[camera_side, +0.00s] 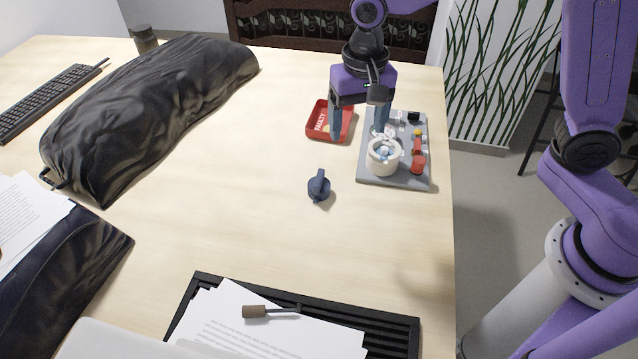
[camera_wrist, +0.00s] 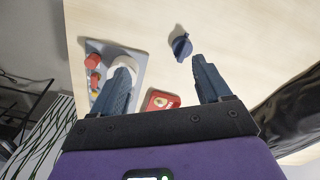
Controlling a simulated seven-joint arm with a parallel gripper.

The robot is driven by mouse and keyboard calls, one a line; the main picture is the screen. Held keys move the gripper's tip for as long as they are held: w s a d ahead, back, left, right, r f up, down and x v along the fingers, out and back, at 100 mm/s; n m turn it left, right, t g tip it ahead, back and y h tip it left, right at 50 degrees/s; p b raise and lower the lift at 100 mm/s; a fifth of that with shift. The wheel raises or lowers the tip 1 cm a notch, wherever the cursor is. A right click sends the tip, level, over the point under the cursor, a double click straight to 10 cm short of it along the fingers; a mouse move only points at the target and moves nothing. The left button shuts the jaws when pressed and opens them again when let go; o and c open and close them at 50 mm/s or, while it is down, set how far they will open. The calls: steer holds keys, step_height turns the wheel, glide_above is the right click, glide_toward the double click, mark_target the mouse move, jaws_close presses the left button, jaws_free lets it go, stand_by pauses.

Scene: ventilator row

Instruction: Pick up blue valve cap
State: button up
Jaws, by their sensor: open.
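The blue valve cap (camera_side: 319,187), dark blue and round with a raised grip, sits on the bare table left of the grey board. It also shows in the wrist view (camera_wrist: 181,46), beyond the fingertips and nearer the right finger. My gripper (camera_side: 357,134) is open with nothing between its fingers. In the side view it hangs over the area of the red tray and the grey board, behind and to the right of the cap. The wrist view shows my gripper (camera_wrist: 160,66) apart from the cap.
The grey board (camera_side: 372,182) carries a white round pot (camera_side: 384,163) and red parts. A red tray (camera_side: 341,139) marked "FAULTY" lies behind the cap. A black covered bundle (camera_side: 150,110) is at left. A black document tray (camera_side: 390,328) with papers is in front. The table around the cap is clear.

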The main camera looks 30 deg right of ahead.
steer(key=w+a+f+m, duration=0.2)
steer(key=w+f+m, duration=0.1)
steer(key=w+m, duration=0.3)
glide_above(319, 178)
steer(key=d, duration=0.1)
steer(key=f, duration=1.2)
steer(key=shift+w+d, duration=0.1)
steer(key=shift+d, duration=0.1)
steer(key=shift+a+f, duration=0.2)
steer(key=shift+f, duration=0.75)
steer(key=shift+a+f, duration=0.2)
steer(key=shift+f, duration=0.7)
steer(key=shift+a+f, duration=0.2)
steer(key=shift+f, duration=0.75)
steer(key=c, duration=0.9)
